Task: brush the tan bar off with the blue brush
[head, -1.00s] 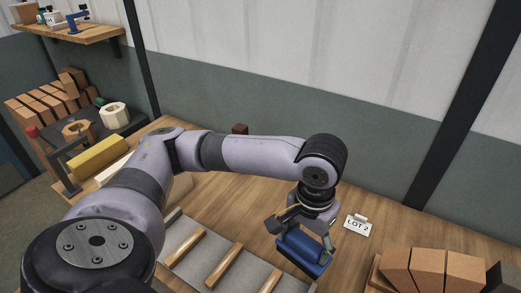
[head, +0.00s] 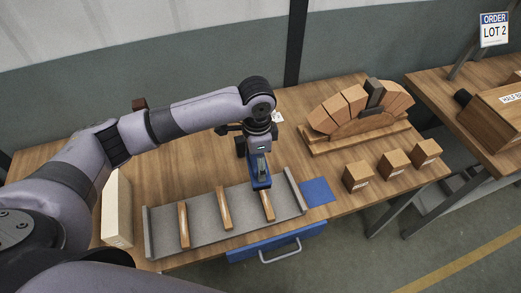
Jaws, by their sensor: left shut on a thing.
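My left gripper (head: 259,158) is shut on the blue brush (head: 261,182) and points down over the right part of a grey tray (head: 204,228). Three tan wooden bars lie crosswise in the tray: a left one (head: 183,226), a middle one (head: 224,209) and a right one (head: 267,207). The brush is at the far end of the right bar and hides that end. I cannot tell whether it touches the bar. My right gripper is out of view.
A blue mat (head: 318,190) lies right of the tray. Three small boxes (head: 392,164) stand farther right. A brick arch (head: 362,106) stands on a wooden base behind them. A cream block (head: 117,209) stands left of the tray. A second table (head: 440,90) is at right.

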